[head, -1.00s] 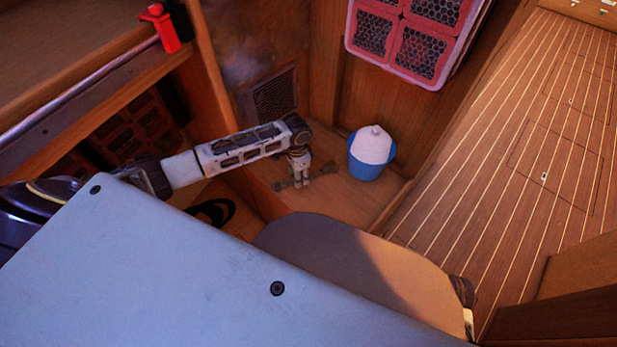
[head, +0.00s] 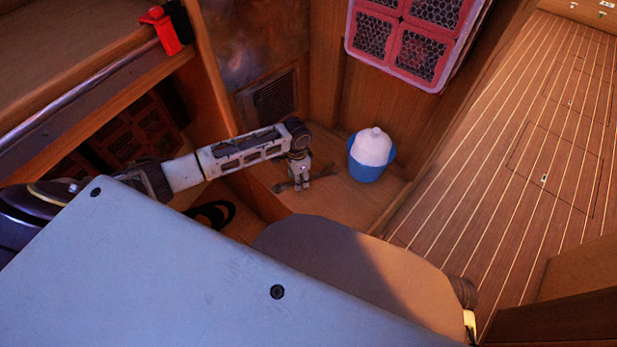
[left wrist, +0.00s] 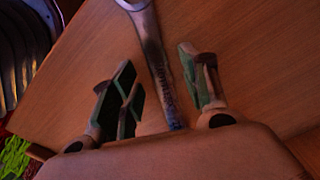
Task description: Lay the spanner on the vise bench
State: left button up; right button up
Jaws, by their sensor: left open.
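The spanner (left wrist: 152,45) is a grey metal tool lying on a wooden surface in the left wrist view, its ring-shaped end toward the top edge. In the head view only its ends show; one end (head: 328,171) sticks out to the right of my left gripper (head: 300,182). My left gripper is open, and in the left wrist view its fingers (left wrist: 157,62) stand on either side of the spanner's shaft, with gaps showing. The lower end of the shaft is hidden by the gripper body. My right gripper is not in view. I cannot identify the vise bench.
A blue and white rounded container (head: 371,155) stands right of the spanner on the wooden ledge (head: 362,197). A red-framed mesh crate (head: 400,35) is on the wall above. Black coiled line (head: 213,213) lies left below my arm. Open plank floor (head: 500,160) is at right.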

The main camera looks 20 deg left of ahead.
pick_arm(q)
jog(key=shift+f+p, duration=0.2)
jog(key=shift+p, duration=0.2)
dwell(0.8)
grip_shut()
